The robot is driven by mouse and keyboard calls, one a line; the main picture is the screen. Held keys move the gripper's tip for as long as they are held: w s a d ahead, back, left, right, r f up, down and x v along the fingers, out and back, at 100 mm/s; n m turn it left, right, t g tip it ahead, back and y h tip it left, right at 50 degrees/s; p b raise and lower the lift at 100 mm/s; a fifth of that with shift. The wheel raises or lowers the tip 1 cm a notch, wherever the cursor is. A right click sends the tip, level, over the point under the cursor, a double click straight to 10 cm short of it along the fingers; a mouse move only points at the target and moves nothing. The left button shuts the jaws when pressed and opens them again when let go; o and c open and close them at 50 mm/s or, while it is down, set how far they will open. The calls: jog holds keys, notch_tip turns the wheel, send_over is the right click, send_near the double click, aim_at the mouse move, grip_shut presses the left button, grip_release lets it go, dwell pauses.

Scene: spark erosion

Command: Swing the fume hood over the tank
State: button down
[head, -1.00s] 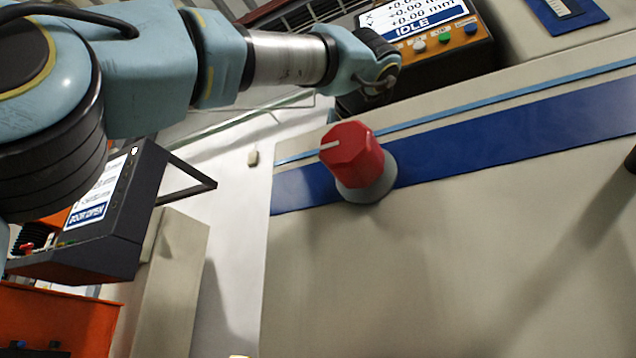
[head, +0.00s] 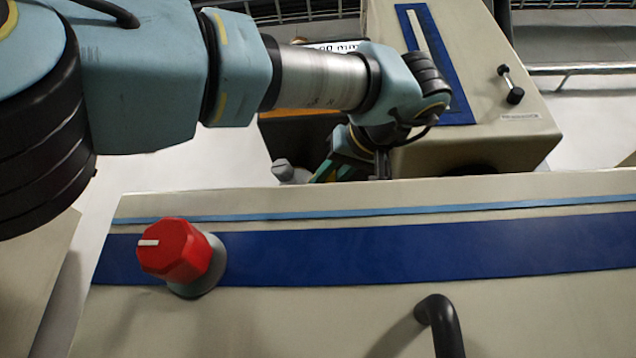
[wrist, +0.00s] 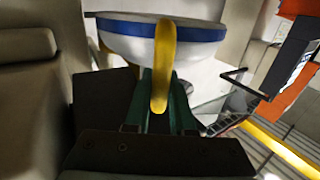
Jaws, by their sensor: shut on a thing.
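In the wrist view a white rounded body with a blue band, which looks like the fume hood (wrist: 205,33), fills the top middle. A curved yellow handle (wrist: 162,60) hangs down in front of it. My gripper (wrist: 160,107) has its green fingers on either side of the handle's lower end and is shut on it. In the head view my gripper (head: 335,168) is partly hidden behind my wrist and the beige panel's top edge. The hood is not clearly visible there. I cannot tell which surface is the tank.
A beige panel (head: 300,310) with a blue band crosses the head view's foreground. It carries a red knob (head: 175,250) and a black handle (head: 441,325). A beige machine head (head: 480,80) with a blue plate stands behind my wrist. Orange equipment (wrist: 290,75) stands right in the wrist view.

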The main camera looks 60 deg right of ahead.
jog(key=shift+s+a+r, duration=0.1)
jog(key=shift+a+r, duration=0.1)
jog(key=shift+r, duration=0.1)
jog(key=c, duration=1.2)
grip_release()
jog(key=shift+c, duration=0.2)
jog(key=shift+o, duration=0.8)
jog(key=shift+s+a, duration=0.1)
jog(key=shift+a, duration=0.05)
jog(key=shift+f, duration=0.1)
jog(key=v, duration=1)
jog(key=shift+s, duration=0.3)
